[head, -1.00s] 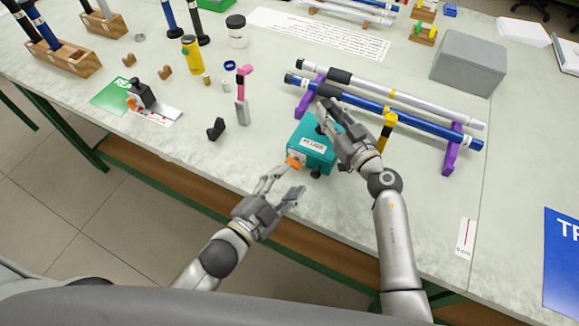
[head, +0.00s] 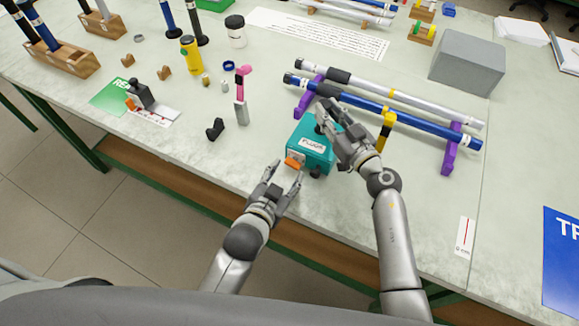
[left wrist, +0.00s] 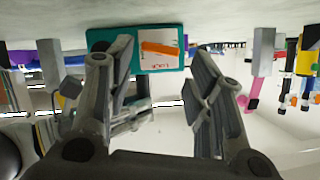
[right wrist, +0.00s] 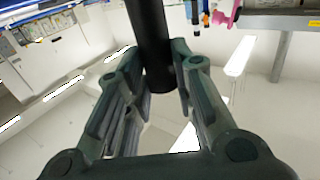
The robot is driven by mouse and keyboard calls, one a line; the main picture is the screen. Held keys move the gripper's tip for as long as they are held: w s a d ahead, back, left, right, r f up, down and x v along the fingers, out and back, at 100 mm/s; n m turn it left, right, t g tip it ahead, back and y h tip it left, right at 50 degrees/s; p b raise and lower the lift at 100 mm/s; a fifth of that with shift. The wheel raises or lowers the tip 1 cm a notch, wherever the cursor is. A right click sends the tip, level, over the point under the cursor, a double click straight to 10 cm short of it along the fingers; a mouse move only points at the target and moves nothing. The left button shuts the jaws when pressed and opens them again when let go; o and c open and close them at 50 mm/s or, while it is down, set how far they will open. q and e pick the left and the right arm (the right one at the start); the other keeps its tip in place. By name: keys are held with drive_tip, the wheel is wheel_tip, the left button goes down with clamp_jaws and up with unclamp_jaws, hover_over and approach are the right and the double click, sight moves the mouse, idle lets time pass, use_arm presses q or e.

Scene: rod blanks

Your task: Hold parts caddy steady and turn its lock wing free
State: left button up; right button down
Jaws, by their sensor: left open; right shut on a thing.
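The parts caddy is a teal box (head: 307,152) labelled "PLUGS" near the front edge of the table. Its orange lock wing (head: 293,163) sits on a pale plate on the side facing my left gripper. In the left wrist view the wing (left wrist: 158,50) lies nearly level, slightly tilted, beyond the fingers. My left gripper (head: 283,178) is open and empty, just short of the wing. My right gripper (head: 325,114) is at the top of the caddy. In the right wrist view its fingers are shut on a dark post (right wrist: 150,45), which appears to be the caddy's handle.
A rack with purple supports (head: 452,150) holds a blue rod (head: 400,115) and a silver rod (head: 410,98) behind the caddy. A black clip (head: 215,130) and a pink-topped tool (head: 242,95) stand to its left.

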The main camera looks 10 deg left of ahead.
sight(291, 165)
use_arm(q)
drive_tip(key=shift+x, duration=2.15)
drive_tip(key=c, duration=0.7)
drive_tip(key=shift+a+n+g+h, duration=0.15)
drive_tip(key=shift+n+g+h, duration=0.15)
drive_tip(key=shift+n+h, duration=0.55)
drive_tip(key=shift+c, duration=0.2)
drive_tip(key=o, duration=0.7)
drive_tip(key=shift+o, duration=0.2)
drive_tip(key=v, duration=1.2)
